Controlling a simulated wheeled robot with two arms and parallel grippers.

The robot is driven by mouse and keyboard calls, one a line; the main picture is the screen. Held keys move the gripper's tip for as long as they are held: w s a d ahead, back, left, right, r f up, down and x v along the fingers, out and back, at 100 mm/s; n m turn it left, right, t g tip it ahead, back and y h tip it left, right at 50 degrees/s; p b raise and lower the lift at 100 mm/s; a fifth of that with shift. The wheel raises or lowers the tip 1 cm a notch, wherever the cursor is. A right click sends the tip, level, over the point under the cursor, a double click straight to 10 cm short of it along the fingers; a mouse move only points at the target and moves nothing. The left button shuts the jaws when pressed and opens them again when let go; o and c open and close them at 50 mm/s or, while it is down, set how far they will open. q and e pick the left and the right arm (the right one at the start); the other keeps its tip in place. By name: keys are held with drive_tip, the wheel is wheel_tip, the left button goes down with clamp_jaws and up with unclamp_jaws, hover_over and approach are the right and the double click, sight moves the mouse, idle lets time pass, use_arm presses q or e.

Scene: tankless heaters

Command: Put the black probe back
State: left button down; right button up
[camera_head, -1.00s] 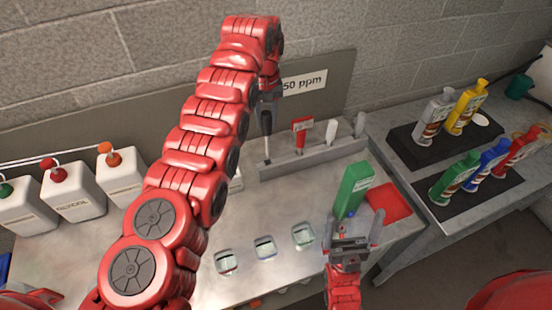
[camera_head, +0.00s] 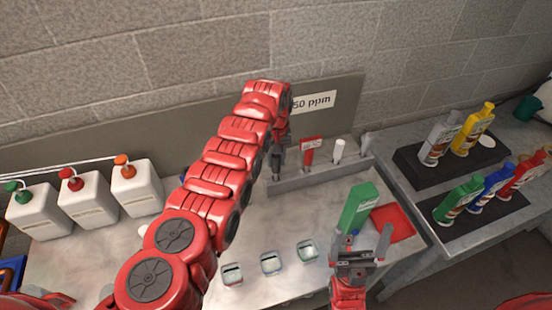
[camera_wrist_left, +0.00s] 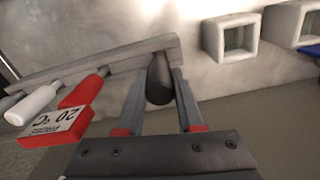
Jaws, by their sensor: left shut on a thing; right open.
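My left gripper (camera_head: 278,162) is at the left end of the grey probe rack (camera_head: 320,178), pointing down. In the left wrist view its fingers (camera_wrist_left: 160,100) are shut on the black probe (camera_wrist_left: 159,78), whose dark handle lies between them at the end of the rack (camera_wrist_left: 130,60). The probe's lower end is hidden, so I cannot tell how deep it sits in the rack. A red-tagged probe (camera_head: 310,150), a white one (camera_head: 338,150) and a grey one (camera_head: 364,145) stand in the rack. My right gripper (camera_head: 358,240) is open and empty at the front.
Three small square cups (camera_head: 270,263) stand along the front of the bench. White jugs (camera_head: 136,185) are at the left. Colourful bottles (camera_head: 470,130) stand on dark trays at the right.

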use_arm(q)
drive_tip(key=shift+f, duration=0.2)
drive_tip(key=c, duration=0.5)
unclamp_jaws()
drive_tip(key=shift+r, duration=0.1)
drive_tip(key=shift+c, duration=0.2)
drive_tip(key=shift+r, duration=0.25)
drive_tip(key=shift+w+r, duration=0.1)
drive_tip(key=shift+r, duration=0.25)
wheel_tip(320, 180, up, 7)
drive_tip(key=b, duration=0.3)
wheel_tip(320, 180, up, 3)
drive_tip(key=shift+f, duration=0.2)
drive_tip(key=shift+r, duration=0.75)
